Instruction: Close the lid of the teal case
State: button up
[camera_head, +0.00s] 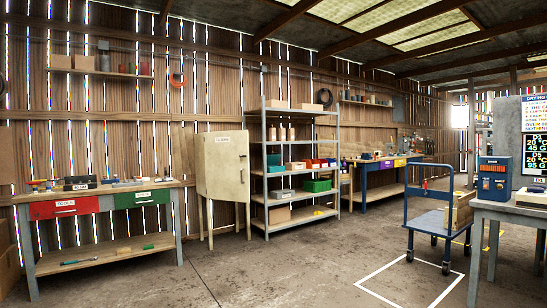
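I cannot make out a teal case with a lid for sure in this view. A small green-teal box (273,160) sits on the middle level of the grey shelf rack, too small to tell whether it has a lid. A blue box-shaped unit (494,178) with an orange panel stands on the grey table at the right; no open lid shows on it. My gripper is not in view.
A workbench (105,190) with red and green drawers stands at the left. A beige cabinet (222,170), the shelf rack (265,190) and a blue bench (385,170) line the wall. A blue trolley (428,215) stands right of centre, behind a white floor outline. The middle floor is clear.

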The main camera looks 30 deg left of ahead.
aim_at(272, 160)
jog(key=i+j+u, duration=0.2)
jog(key=i, duration=0.2)
jog(key=i+u, duration=0.45)
jog(key=i, duration=4.4)
jog(key=i+j, duration=0.1)
jog(key=i, duration=2.15)
jog(key=i+z, duration=0.15)
jog(key=i, duration=0.5)
jog(key=i+j+z, duration=0.1)
jog(key=i, duration=0.5)
